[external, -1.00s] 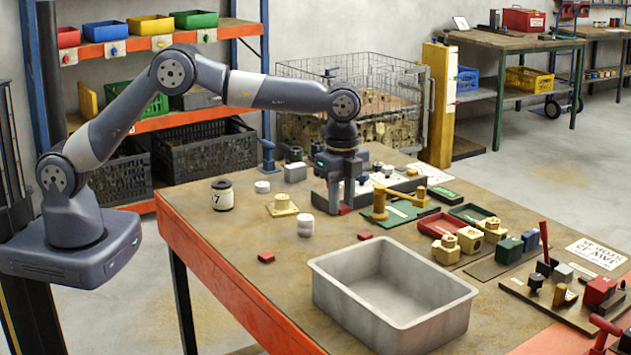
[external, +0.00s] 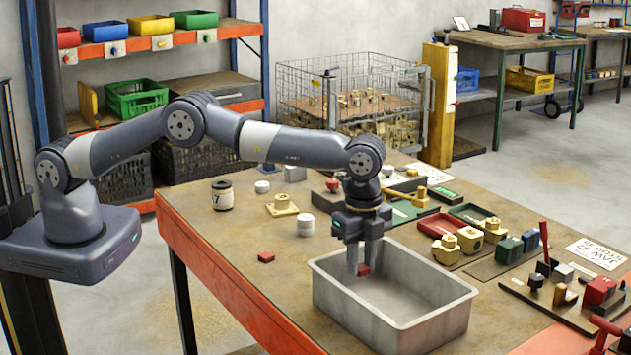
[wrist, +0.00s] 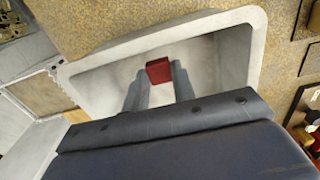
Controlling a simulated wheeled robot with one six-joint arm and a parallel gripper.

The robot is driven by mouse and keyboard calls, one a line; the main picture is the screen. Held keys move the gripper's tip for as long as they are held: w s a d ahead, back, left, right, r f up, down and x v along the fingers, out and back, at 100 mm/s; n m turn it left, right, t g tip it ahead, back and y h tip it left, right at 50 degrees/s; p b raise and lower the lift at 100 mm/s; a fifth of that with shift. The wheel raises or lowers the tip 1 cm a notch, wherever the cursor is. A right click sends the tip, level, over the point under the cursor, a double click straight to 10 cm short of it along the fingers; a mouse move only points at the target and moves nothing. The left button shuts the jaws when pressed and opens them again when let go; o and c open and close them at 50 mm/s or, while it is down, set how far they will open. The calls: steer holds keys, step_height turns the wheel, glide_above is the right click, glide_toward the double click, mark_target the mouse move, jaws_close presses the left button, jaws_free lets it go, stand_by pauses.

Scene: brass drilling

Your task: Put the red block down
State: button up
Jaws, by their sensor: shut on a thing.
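My gripper (external: 363,272) is shut on a small red block (external: 364,270) and points down over the grey tray (external: 440,312). The block is between the fingertips, near the tray's back left part, within the rim in the picture. In the wrist view the red block (wrist: 159,70) sits at the ends of my fingers, with the tray (wrist: 90,72) around and behind it. I cannot tell how far the block is above the tray floor.
Another red block (external: 266,257) lies on the table left of the tray. White cylinders (external: 305,225), a brass flanged piece (external: 282,206) and a labelled can (external: 222,195) stand further back. Brass parts and small coloured trays (external: 440,225) are to the right. The tray's front is clear.

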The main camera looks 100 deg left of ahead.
mark_target(361, 267)
steer(key=shift+f+p, duration=0.45)
steer(key=shift+f, duration=1.95)
steer(key=shift+f, duration=0.1)
steer(key=o, duration=1)
step_height(361, 267, up, 12)
steer(key=shift+r+b, duration=0.15)
steer(key=shift+b, duration=0.5)
steer(key=shift+o, duration=0.5)
